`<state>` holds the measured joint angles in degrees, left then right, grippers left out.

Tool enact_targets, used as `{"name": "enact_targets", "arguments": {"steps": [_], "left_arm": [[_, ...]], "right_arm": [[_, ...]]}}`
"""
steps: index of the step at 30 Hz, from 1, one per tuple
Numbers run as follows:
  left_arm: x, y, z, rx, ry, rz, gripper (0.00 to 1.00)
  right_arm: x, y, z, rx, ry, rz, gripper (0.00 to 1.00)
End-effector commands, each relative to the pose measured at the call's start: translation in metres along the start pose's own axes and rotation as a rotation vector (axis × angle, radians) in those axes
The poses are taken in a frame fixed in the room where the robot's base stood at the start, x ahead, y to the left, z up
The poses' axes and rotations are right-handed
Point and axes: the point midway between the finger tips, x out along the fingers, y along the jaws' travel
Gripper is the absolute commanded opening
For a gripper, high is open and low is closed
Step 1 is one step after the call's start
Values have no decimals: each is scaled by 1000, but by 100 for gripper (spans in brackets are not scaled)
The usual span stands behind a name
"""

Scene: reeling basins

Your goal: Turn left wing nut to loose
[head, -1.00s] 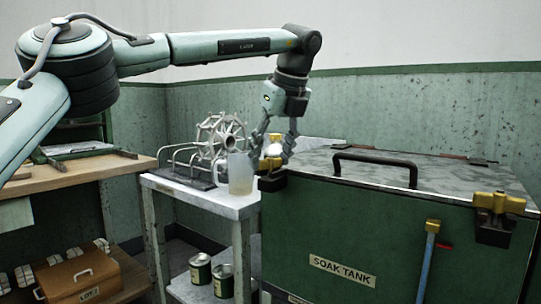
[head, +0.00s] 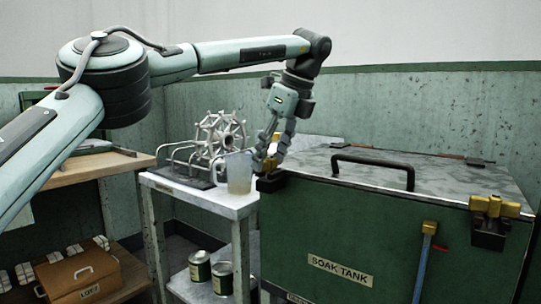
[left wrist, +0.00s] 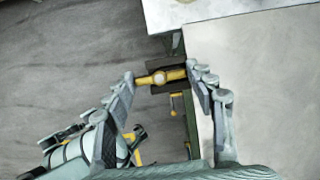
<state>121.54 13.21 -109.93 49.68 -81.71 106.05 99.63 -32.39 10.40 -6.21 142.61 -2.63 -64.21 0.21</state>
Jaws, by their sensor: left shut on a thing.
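The left wing nut (head: 268,166) is brass-yellow and sits on a dark bracket at the left front corner of the green soak tank (head: 315,215). In the left wrist view the wing nut (left wrist: 160,77) lies with its wings running from one finger to the other. My left gripper (head: 267,154) is tilted down over it and shut on it, one fingertip at each wing end; it also shows in the left wrist view (left wrist: 161,73). In the head view the fingers hide part of the nut. My right gripper is out of view.
A second wing nut (head: 494,206) sits at the tank's right front corner. The lid has a black handle (head: 372,163). A plastic jug (head: 239,173) and a metal reel (head: 220,137) stand on the side table (head: 230,203), close left of my gripper.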

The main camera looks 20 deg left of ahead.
Motion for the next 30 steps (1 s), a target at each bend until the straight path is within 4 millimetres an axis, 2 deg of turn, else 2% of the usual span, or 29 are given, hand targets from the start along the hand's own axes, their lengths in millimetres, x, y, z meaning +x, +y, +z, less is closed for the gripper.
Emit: {"name": "enact_targets", "arguments": {"steps": [4, 5, 9, 18, 22, 26, 30], "left_arm": [[-1, 0, 2, -6, -2, -3, 26], [-1, 0, 2, -6, -2, -3, 57], [-1, 0, 2, -4, -2, -3, 75], [-1, 0, 0, -1, -1, -1, 76], [-9, 0, 0, -1, -1, -2, 76], [-31, -1, 0, -3, -2, -4, 76], [-65, -1, 0, -4, -2, -5, 76]], "right_arm": [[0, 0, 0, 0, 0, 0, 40], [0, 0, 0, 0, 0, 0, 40], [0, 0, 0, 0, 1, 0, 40], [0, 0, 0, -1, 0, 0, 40], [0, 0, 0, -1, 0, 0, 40], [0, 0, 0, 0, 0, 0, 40], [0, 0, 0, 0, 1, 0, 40]]}}
